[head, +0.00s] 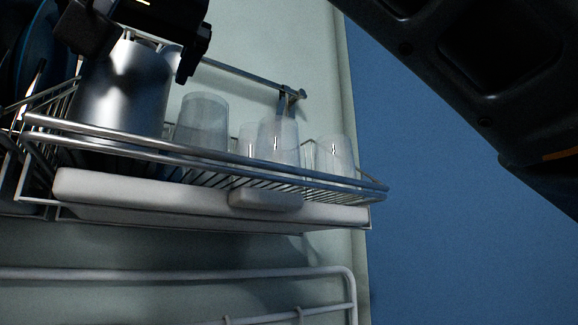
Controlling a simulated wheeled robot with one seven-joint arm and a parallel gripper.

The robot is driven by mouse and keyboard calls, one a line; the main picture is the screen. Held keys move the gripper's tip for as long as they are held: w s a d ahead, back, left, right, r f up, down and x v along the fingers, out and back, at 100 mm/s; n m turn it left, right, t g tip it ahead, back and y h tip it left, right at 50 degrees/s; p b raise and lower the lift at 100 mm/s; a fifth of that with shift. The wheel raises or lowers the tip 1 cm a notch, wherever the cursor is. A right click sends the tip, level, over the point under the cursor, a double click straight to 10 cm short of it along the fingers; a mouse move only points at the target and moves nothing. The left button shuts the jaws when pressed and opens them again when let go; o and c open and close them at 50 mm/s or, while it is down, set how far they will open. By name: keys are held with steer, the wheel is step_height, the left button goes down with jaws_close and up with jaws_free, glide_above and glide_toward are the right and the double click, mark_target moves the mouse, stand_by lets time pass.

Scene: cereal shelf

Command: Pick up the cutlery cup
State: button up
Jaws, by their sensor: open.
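The cutlery cup (122,92) looks like a shiny metal cylinder standing upright in the wire dish rack (190,150), left of the glasses. Its lower part is behind the rack's front rail. My gripper (136,50) is open at the top of the picture, at the cup's upper rim. One dark finger is at the rim's left side and the other at its right. I cannot tell whether the fingers touch the cup. The cup's top and any contents are mostly hidden by my gripper.
Several clear glasses (202,122) stand upside down in the rack to the right of the cup. Dark plates (38,50) stand at the far left. A white drip tray (130,190) sits under the rack, and a white wire rail (180,272) runs below.

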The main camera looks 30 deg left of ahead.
steer(key=shift+w+a, duration=0.25)
steer(key=shift+a, duration=0.2)
steer(key=c, duration=1)
